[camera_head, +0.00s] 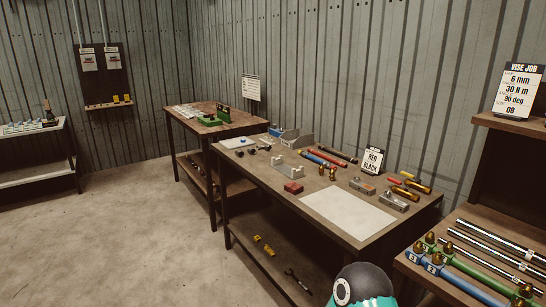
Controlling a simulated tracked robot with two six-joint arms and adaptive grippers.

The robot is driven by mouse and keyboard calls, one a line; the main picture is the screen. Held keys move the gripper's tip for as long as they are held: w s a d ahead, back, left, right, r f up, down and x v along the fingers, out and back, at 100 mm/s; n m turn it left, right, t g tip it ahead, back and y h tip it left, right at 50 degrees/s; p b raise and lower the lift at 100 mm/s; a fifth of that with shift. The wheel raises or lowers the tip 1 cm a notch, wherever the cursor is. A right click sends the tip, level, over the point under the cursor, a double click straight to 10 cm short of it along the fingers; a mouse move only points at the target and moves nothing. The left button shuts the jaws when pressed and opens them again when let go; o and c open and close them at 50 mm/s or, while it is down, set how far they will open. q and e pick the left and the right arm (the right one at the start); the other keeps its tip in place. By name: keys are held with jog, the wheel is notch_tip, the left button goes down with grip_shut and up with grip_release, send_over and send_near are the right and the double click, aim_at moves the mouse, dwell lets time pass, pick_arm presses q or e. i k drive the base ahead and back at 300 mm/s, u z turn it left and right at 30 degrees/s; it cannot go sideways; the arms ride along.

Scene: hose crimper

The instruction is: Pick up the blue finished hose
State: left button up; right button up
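A blue hose (479,290) with brass fittings and small white tags lies on the wooden rack at the lower right, partly cut off by the frame's bottom edge. Neither of my grippers is in view; only a dark, rounded part of mine with teal shows at the bottom.
A green hose (474,268) and metal rods (497,245) share the right rack. The concrete floor (130,235) at left is clear.

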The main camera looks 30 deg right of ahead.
aim_at(326, 165)
jog(key=z, duration=0.05)
jog(key=i, duration=1.1)
jog(key=z, duration=0.6)
